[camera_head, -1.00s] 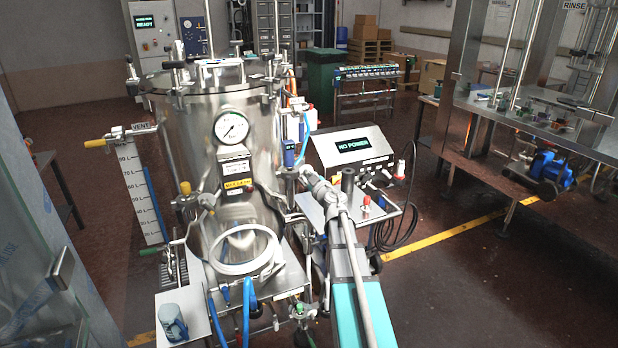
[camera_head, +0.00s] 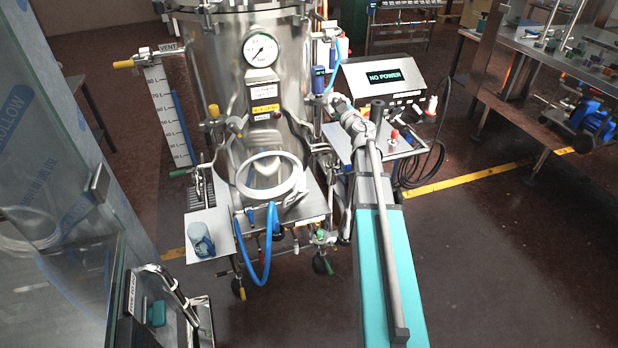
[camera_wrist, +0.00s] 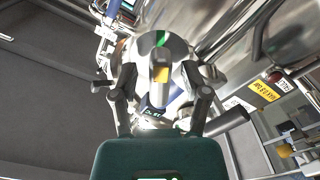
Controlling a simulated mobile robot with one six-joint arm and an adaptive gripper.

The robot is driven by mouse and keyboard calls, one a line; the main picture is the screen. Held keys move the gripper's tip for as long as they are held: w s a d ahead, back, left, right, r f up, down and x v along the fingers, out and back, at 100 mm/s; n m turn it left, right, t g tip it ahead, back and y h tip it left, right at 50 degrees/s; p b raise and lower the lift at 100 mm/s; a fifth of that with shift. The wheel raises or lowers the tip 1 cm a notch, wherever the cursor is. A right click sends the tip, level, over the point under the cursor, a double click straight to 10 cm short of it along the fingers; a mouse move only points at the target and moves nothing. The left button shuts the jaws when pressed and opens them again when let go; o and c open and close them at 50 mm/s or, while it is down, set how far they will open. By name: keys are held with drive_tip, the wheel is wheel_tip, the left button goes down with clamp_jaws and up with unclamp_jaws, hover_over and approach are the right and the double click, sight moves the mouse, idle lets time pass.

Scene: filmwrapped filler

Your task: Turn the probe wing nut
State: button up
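My gripper shows in the wrist view (camera_wrist: 155,92) with its two dark fingers spread apart, left and right, above its dark green body. Beyond and between the fingers is a round silver fitting (camera_wrist: 160,45) with a green mark and an orange-yellow mark; I cannot tell whether a finger touches it. I cannot make out the wing nut for certain. In the head view, my arm reaches up to the right side of the steel vessel (camera_head: 222,75), and the gripper's fingers are too small to read there.
A white ring (camera_head: 270,191) sits at the vessel's front, with a blue hose (camera_head: 262,268) below. A white shelf (camera_head: 190,238) holds a cup (camera_head: 200,238).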

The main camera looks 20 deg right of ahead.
drive_tip(key=n, duration=1.2)
drive_tip(key=shift+n, duration=0.4)
drive_tip(key=shift+s+a+r+m+g+h+p, duration=0.8)
drive_tip(key=shift+s+m+h, duration=2.55)
drive_tip(key=shift+s, duration=3.05)
drive_tip(key=s+a+f+m+g+y+p, duration=0.2)
drive_tip(key=s+a+f+m+g, duration=0.2)
drive_tip(key=a, duration=0.5)
drive_tip(key=s+a+f+m+g+y+p, duration=0.3)
drive_tip(key=s+a+f+m+g, duration=0.2)
drive_tip(key=a+f+m+g, duration=0.3)
drive_tip(key=shift+a+g, duration=0.4)
drive_tip(key=shift+a, duration=0.6)
